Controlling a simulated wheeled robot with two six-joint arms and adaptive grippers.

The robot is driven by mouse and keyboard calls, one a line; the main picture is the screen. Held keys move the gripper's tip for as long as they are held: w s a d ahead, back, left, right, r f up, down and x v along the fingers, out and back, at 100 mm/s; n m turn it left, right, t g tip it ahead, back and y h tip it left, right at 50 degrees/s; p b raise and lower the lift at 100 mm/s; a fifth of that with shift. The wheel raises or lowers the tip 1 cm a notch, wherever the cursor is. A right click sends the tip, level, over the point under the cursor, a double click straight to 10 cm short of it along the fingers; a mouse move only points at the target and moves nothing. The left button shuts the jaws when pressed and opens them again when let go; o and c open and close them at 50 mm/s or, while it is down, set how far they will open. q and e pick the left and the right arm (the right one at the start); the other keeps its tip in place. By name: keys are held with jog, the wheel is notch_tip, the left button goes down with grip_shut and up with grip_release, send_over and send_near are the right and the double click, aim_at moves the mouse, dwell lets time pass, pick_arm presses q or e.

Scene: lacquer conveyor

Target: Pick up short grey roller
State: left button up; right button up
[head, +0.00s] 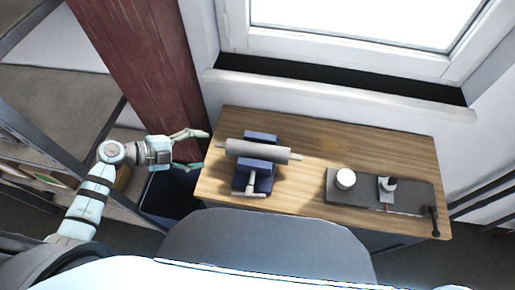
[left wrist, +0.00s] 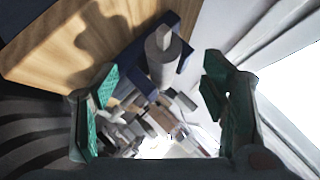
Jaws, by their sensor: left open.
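The short grey roller (head: 258,150) lies across a blue vise (head: 254,178) on the left part of the wooden table (head: 310,145). Thin pale shaft ends stick out of it on both sides. My left gripper (head: 202,150) is open just left of the roller's left end, at the table's left edge, with its fingers pointing towards it. In the left wrist view the roller (left wrist: 161,62) is seen nearly end-on, beyond and between the open green-padded fingers (left wrist: 158,85), and nothing is between the pads. My right gripper is not in view.
A dark board (head: 408,196) on the right of the table carries a white round jar (head: 346,179) and a small black-and-white item (head: 388,186). A red-brown pillar (head: 140,60) stands behind my left arm. A window sill (head: 340,85) runs behind the table.

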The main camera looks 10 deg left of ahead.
aim_at(225, 147)
pick_arm(q)
jog(key=x, duration=0.9)
jog(key=shift+d+r, duration=0.15)
jog(key=shift+d, duration=0.15)
jog(key=shift+a, duration=0.1)
jog(key=c, duration=1.4)
grip_shut()
jog(key=shift+w+r, duration=0.1)
jog(key=shift+r, duration=0.1)
